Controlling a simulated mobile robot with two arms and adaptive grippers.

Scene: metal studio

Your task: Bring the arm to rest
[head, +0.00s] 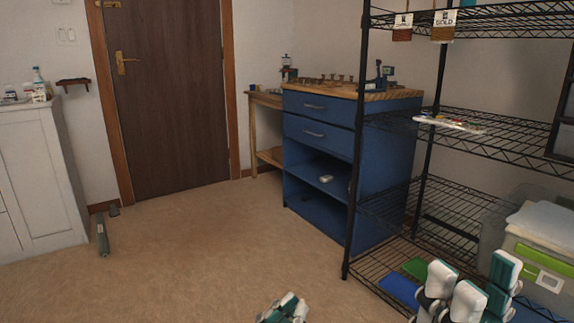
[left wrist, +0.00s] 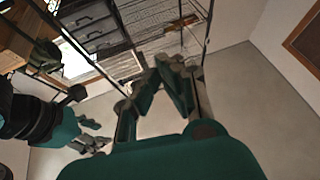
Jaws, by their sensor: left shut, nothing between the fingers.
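My left arm shows as a small white and teal part (head: 284,309) at the bottom middle edge of the head view; its fingertips cannot be made out there. In the left wrist view my left gripper (left wrist: 172,72) has its dark and teal fingers drawn together with nothing between them. My right arm shows as white and teal parts (head: 462,298) at the lower right of the head view, in front of the wire shelf. Grey finger-like parts of my right gripper (left wrist: 92,140) show at the left of the left wrist view; their opening is unclear.
A black wire shelf (head: 352,185) stands at the right, close to my right arm, with a green-lidded bin (head: 540,262) on it. A blue cabinet (head: 325,190) stands behind. A white cabinet (head: 35,175) is at the left. The floor (head: 190,250) between is mostly clear.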

